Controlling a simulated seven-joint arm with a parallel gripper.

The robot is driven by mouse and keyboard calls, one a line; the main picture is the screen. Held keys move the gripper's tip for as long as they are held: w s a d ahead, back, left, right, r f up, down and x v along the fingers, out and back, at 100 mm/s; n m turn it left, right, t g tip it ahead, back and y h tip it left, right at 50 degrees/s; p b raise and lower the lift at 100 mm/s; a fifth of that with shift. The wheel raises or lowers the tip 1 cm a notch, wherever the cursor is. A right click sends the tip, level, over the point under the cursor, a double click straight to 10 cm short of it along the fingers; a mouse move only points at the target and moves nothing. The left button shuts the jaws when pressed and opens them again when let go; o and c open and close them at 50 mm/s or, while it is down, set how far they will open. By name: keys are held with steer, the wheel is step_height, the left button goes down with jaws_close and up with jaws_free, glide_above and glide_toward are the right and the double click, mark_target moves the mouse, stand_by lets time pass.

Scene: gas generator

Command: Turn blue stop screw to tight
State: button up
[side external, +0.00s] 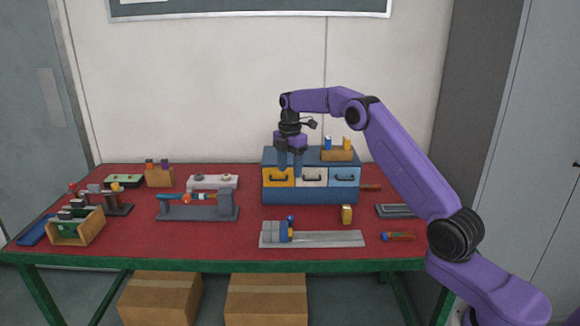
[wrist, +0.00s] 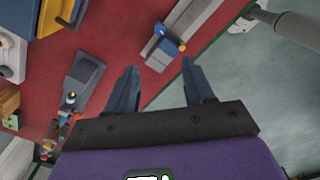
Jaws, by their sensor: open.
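A grey rail fixture (side external: 330,239) lies on the front middle of the red table, and it also shows in the wrist view (wrist: 188,24). My gripper (side external: 290,167) is open and empty, fingers pointing down in front of the drawer cabinet, above and behind the knob. In the wrist view its fingertips (wrist: 159,66) are apart from the fixture.
A blue cabinet (side external: 311,195) with yellow, white and blue drawers stands behind. A grey stand (side external: 199,212) with a coloured tube is to the left. A yellow block (side external: 347,214) stands behind the rail. Bare red table lies left of the rail.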

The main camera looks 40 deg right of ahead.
steer(key=s+a+f+n+t+h, duration=0.1)
steer(key=s+a+n+t+h, duration=0.1)
steer(key=s+a+n+h, duration=0.3)
glide_toward(290, 217)
steer(key=shift+y, duration=0.4)
steer(key=x, duration=0.8)
steer(key=shift+d, duration=0.3)
steer(key=shift+m, duration=0.3)
jaws_close()
